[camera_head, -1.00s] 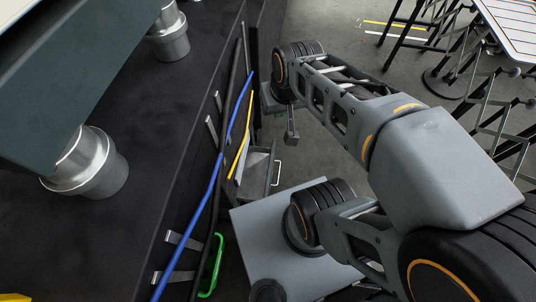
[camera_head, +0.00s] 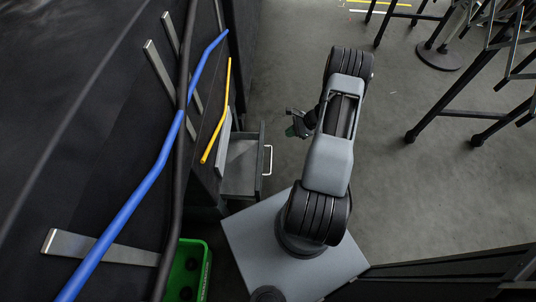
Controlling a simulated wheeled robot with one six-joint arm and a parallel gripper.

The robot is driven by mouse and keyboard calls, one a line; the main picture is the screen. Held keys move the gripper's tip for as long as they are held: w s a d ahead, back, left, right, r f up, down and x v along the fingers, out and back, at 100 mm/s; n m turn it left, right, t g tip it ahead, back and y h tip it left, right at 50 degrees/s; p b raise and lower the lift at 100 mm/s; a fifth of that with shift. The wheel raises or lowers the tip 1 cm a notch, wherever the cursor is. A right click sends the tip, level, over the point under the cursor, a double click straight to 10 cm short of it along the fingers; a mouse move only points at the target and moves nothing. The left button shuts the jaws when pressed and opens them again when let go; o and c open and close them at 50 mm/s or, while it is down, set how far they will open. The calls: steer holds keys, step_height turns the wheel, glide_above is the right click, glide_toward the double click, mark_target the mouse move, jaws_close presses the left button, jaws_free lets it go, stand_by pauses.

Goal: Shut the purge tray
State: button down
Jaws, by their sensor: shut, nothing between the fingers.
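The purge tray (camera_head: 241,178) is a grey open-topped drawer with a white bar handle (camera_head: 268,160) on its right end. It sticks out to the right from the dark machine side, so it stands open. The inside that I can see looks empty. My gripper (camera_head: 292,124) is small in view, above and to the right of the tray in the picture, apart from the handle. It is shut with nothing held. Part of it is hidden by my arm.
A blue hose (camera_head: 143,196), a black hose and a yellow hose (camera_head: 217,122) run along the machine side near the tray. A green bin (camera_head: 184,268) sits below. Dark metal stands (camera_head: 459,113) stand at the right. The grey floor (camera_head: 420,195) between is clear.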

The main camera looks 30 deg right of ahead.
step_height(320, 180, down, 7)
steer(key=m+b, duration=0.2)
steer(key=b, duration=0.3)
glide_above(271, 155)
steer(key=shift+t, duration=0.3)
step_height(271, 155, down, 6)
steer(key=shift+a+r, duration=0.15)
steer(key=shift+w+a+r, duration=0.1)
steer(key=shift+w+a, duration=0.2)
steer(key=shift+a, duration=0.35)
